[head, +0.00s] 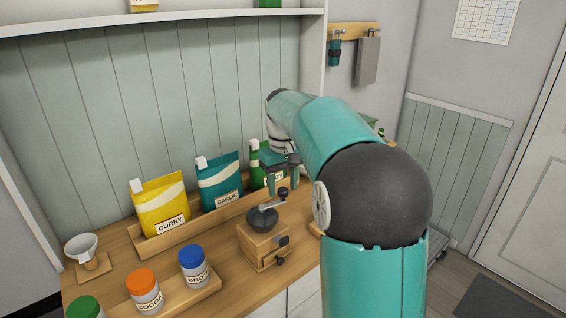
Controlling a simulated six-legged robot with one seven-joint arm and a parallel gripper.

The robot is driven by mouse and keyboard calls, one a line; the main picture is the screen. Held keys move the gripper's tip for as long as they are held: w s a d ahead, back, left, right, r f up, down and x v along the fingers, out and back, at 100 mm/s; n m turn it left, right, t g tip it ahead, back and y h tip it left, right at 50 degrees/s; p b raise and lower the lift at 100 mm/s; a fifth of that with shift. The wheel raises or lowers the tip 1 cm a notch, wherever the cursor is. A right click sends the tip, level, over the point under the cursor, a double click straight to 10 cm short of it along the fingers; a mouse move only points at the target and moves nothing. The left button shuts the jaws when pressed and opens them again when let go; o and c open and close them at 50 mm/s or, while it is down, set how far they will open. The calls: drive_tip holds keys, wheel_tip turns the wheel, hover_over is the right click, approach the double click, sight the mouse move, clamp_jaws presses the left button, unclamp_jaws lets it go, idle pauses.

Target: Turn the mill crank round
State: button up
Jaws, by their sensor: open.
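The mill (258,248) is a small wooden box with a dark dome on top and a dark knob on its front drawer. My arm hides the area right of the mill.
Curry (160,209), garlic (219,182) and a partly hidden green bag (257,160) stand in a wooden rack behind the mill. Several lidded jars, one with an orange lid (141,279), stand on a tray at the front left. A white cup on a stand (82,247) is at far left.

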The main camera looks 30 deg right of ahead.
sight(283, 189)
wheel_tip(283, 189, up, 13)
idle(0.3)
drive_tip(key=shift+f, duration=0.1)
